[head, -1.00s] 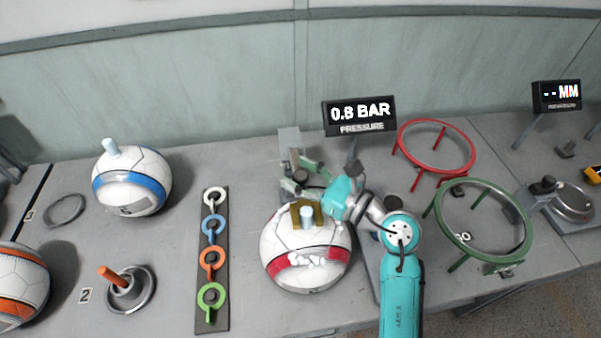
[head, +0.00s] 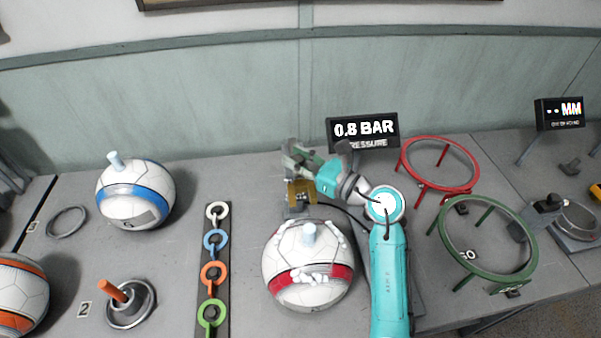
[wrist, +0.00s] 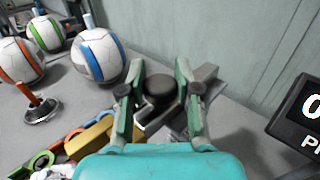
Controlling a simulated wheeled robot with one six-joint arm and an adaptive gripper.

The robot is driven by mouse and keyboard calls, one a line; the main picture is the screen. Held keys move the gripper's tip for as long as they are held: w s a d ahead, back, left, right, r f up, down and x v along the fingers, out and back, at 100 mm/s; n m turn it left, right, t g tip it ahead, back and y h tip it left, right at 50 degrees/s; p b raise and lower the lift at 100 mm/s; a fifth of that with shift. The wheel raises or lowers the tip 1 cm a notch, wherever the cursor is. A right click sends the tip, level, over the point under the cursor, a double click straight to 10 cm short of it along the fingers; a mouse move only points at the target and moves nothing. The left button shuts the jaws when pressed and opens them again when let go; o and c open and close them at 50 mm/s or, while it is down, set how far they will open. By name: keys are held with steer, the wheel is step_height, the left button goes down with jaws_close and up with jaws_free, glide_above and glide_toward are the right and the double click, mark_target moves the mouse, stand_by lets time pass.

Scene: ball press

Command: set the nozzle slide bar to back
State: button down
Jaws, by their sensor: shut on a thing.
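The nozzle slide bar has a dark round knob (wrist: 160,82) and a brass block (wrist: 97,138) at its ball side. In the head view the brass block (head: 303,192) sits just behind the red-banded white ball (head: 306,277), clear of its pale blue plug (head: 309,233). My gripper (head: 297,164) is at the back of the press. In the wrist view my gripper (wrist: 160,92) has its fingers on either side of the knob, shut on it. The knob is hidden by my gripper in the head view.
A display reading 0.8 BAR (head: 363,129) stands close to the right of my gripper. A red ring stand (head: 440,187) and a green ring stand (head: 480,285) are at right. A strip with coloured rings (head: 225,290) and a blue-banded ball (head: 135,198) are at left.

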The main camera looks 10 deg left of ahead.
steer(key=shift+w+r, duration=0.1)
steer(key=shift+w, duration=0.2)
steer(key=c, duration=0.8)
jaws_free()
steer(key=shift+w+a, duration=0.1)
steer(key=v, duration=1.2)
